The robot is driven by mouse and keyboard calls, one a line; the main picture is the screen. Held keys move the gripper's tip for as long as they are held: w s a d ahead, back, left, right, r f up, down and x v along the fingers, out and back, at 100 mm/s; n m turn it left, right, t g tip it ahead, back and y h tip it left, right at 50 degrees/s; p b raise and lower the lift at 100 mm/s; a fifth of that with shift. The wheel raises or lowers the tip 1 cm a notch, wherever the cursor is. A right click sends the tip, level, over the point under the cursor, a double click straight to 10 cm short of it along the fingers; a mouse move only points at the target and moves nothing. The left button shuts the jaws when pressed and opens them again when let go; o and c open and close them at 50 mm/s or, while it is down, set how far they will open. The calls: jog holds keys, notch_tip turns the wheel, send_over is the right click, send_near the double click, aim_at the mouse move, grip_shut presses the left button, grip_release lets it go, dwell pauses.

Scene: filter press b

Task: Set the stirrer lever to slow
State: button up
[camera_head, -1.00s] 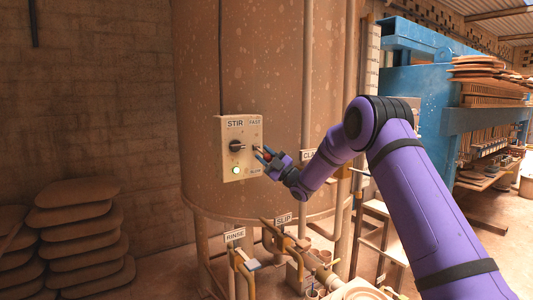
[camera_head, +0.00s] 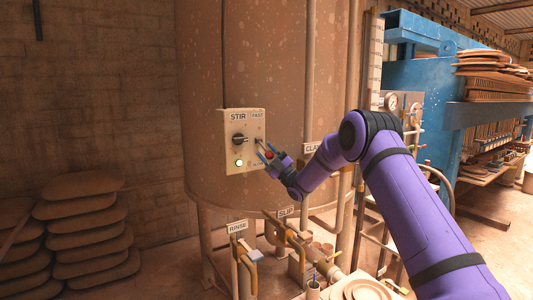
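The pale stirrer control panel (camera_head: 248,128) is on the big tan tank, marked STIR at top left and FAST at top right. Lower right lettering is mostly hidden by my gripper. A small lever (camera_head: 260,143) stands out at the right side, under FAST. My gripper (camera_head: 265,151) is at the panel's right edge, its two blue fingertips apart. A small red part shows between the fingers; whether they touch the lever is too small to tell.
Pipes with tags RINSE (camera_head: 237,226), SLIP (camera_head: 285,211) and CLAY (camera_head: 312,147) run below and right of the panel. A blue press (camera_head: 412,90) stands at right. Stacked slabs (camera_head: 85,210) lie at lower left. Space left of the panel is clear.

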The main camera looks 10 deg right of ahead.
jog(key=shift+o, duration=1.3)
jog(key=v, duration=1.1)
jog(key=shift+w+a, duration=0.1)
